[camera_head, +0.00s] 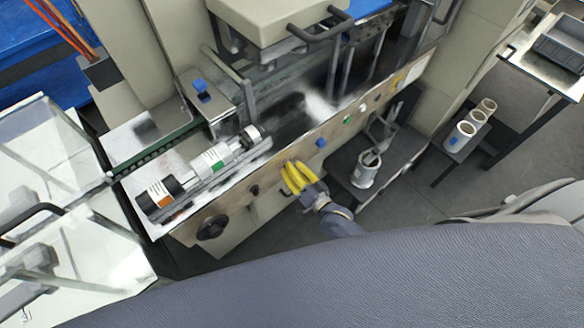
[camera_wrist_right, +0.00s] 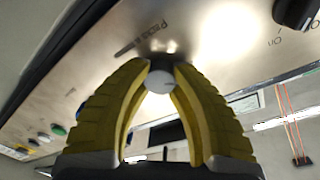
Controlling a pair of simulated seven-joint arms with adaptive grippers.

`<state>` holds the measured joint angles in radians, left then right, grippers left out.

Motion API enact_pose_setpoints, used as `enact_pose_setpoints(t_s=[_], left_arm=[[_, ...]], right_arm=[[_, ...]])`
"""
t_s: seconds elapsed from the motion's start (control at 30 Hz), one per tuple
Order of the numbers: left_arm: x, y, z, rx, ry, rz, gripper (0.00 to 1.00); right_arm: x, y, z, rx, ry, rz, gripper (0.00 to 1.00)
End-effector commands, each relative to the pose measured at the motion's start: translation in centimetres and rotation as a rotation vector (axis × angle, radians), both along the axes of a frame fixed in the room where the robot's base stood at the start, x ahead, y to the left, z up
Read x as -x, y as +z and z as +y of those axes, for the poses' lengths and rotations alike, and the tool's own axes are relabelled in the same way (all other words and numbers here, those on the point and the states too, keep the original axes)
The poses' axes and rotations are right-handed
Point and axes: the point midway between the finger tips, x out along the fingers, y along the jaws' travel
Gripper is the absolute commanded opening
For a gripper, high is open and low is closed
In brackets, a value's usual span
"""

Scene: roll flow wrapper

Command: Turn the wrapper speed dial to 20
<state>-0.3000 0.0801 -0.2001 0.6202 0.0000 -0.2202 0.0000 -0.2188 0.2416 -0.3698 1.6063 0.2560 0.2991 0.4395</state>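My right gripper (camera_head: 300,178) has yellow fingers and is at the front panel of the wrapper, right of a small black knob (camera_head: 255,190). In the right wrist view, the gripper (camera_wrist_right: 162,74) has its two fingertips on either side of a small pale round dial (camera_wrist_right: 160,82), apparently touching it on both sides. The fingers hide the dial in the head view. My left gripper is not in view.
The metal front panel (camera_head: 277,168) carries a large black dial (camera_head: 212,227), a blue button (camera_head: 321,143) and a green button (camera_head: 347,119). A black switch (camera_wrist_right: 296,12) marked "On" is near the dial. An open glass door (camera_head: 60,170) stands at left.

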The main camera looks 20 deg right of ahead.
Motion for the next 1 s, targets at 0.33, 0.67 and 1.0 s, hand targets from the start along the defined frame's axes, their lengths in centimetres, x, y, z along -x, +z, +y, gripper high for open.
enact_pose_setpoints(t_s=[0.33, 0.67, 1.0], left_arm=[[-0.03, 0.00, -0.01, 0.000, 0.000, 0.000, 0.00], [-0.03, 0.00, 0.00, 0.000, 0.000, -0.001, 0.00], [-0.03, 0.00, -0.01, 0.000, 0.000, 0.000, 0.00]], right_arm=[[-0.04, 0.08, 0.02, 0.066, -0.001, -0.032, 0.00], [-0.05, 0.15, 0.01, 0.268, -0.001, -0.122, 0.00], [-0.07, 0.18, 0.03, 0.267, 0.000, -0.123, 0.31]])
